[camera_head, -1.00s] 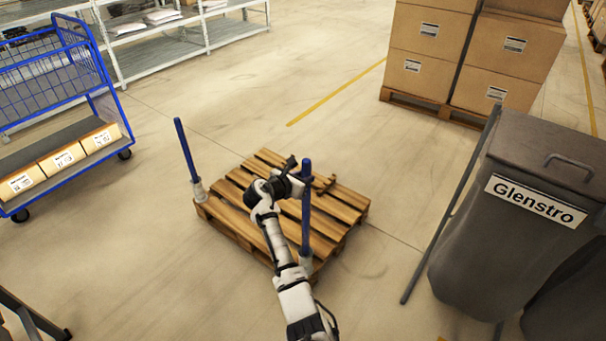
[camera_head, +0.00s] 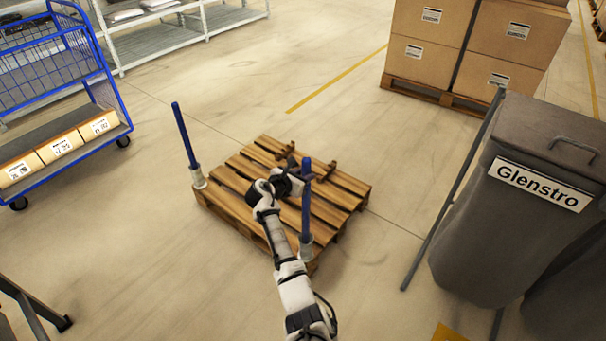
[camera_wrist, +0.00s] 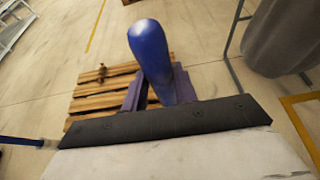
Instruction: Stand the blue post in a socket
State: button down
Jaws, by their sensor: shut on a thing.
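In the head view, my gripper (camera_head: 293,180) is shut on an upright blue post (camera_head: 306,205) at the near right corner of a wooden pallet (camera_head: 236,205). The post's lower end meets a pale grey socket (camera_head: 306,246) at that corner; how deep it sits in the socket cannot be told. In the wrist view, the held post (camera_wrist: 152,50) rises between the fingers, and its foot is hidden. A second blue post (camera_head: 184,135) stands in a pale socket (camera_head: 198,179) at the pallet's left corner, and it also shows in the wrist view (camera_wrist: 20,141).
Small brown pieces (camera_head: 321,168) lie on the pallet's far right part. A grey bin (camera_head: 500,235) stands at right, a blue cart (camera_head: 60,85) at left, and stacked cartons (camera_head: 470,45) at the back. Floor around the pallet is clear.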

jog(key=c, duration=1)
grip_release()
jog(key=v, duration=1.4)
jog(key=shift+f, duration=0.15)
